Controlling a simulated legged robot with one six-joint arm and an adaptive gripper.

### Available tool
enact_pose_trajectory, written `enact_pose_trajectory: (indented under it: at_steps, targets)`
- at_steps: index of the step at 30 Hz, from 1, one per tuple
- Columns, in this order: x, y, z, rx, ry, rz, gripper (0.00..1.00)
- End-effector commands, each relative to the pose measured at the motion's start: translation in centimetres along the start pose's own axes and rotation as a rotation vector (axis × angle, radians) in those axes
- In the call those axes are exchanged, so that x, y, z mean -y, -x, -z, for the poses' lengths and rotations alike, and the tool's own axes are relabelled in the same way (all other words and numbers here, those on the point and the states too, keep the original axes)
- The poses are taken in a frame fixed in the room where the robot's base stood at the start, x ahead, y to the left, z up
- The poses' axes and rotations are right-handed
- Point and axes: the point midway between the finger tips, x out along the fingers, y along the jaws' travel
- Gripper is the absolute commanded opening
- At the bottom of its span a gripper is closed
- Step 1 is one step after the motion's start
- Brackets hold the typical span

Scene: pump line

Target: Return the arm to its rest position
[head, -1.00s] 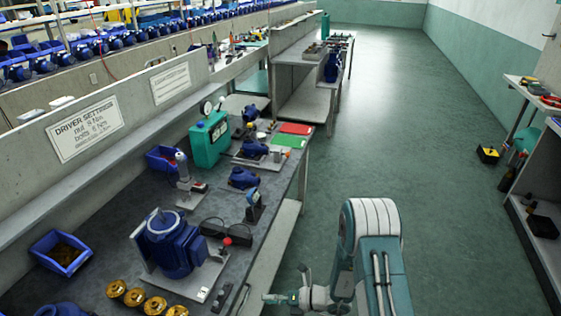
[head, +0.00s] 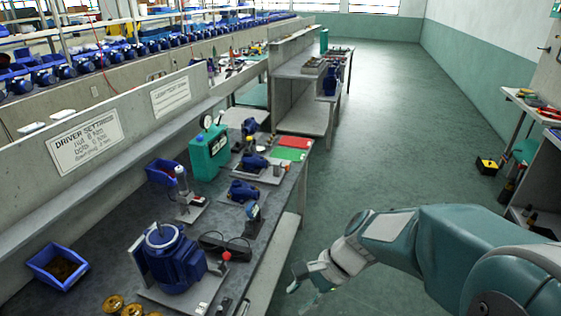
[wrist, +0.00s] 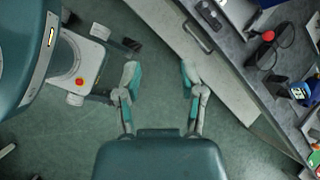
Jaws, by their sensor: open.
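My arm reaches in from the lower right in the head view. My gripper (head: 304,284) hangs over the floor (head: 390,150), just right of the workbench's front edge. In the wrist view my gripper (wrist: 160,75) is open, with its two fingers apart and nothing between them. The floor and the bench edge (wrist: 190,45) lie below it.
The workbench (head: 108,268) runs along the left with a blue pump (head: 172,258), a green case (head: 210,152) and blue bins (head: 58,262). A shelf (head: 530,105) stands at the right wall. The aisle floor between is free.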

Motion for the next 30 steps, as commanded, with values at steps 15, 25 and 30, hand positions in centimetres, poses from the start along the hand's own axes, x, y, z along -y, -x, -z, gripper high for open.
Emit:
enact_pose_trajectory:
  at_steps: [15,25,30]
  targets:
    - [-7.4,9.8,-2.5,-0.570,0.782,-0.118,0.51]
    - [-10.8,14.0,-3.2,-0.862,1.092,-0.259,0.51]
    - [-11.0,14.3,-3.2,-0.883,1.114,-0.276,0.51]
